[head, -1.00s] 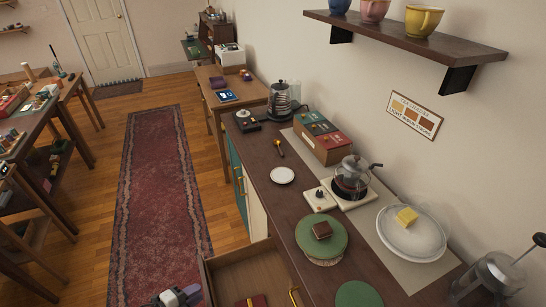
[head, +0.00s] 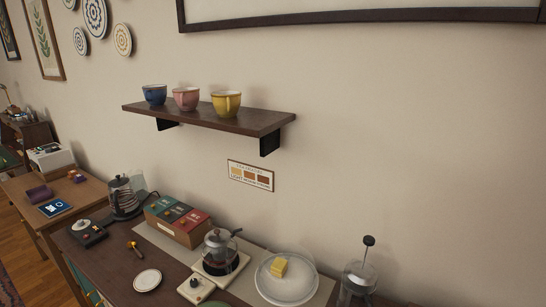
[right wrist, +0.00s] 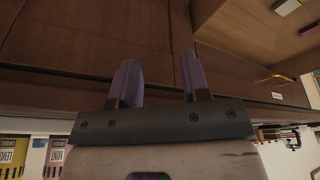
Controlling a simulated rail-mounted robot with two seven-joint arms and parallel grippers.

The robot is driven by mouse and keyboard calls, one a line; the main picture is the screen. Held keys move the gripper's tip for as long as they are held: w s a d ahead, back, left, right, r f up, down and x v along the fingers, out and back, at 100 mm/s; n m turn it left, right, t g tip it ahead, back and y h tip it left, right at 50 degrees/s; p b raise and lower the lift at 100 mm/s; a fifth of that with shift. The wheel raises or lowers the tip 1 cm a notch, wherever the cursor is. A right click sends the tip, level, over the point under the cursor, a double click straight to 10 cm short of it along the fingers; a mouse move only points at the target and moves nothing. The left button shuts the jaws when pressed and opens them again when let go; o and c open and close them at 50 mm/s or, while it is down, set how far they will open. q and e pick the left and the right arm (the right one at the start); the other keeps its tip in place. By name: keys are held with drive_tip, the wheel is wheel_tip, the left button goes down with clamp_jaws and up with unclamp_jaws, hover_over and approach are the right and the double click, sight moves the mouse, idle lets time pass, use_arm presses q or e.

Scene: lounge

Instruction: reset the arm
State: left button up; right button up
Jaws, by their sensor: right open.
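My right gripper (right wrist: 160,82) shows in the right wrist view. Its two purple-grey fingers stand apart with nothing between them. Brown wooden panels (right wrist: 95,35) lie beyond the fingertips; I cannot tell the distance to them. Neither gripper shows in the head view now, and my left gripper is in no current view.
A wall shelf (head: 205,118) carries three cups.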

wheel_tip(320, 180, up, 35)
drive_tip(key=p, duration=3.3)
drive_tip(key=shift+r, duration=0.2)
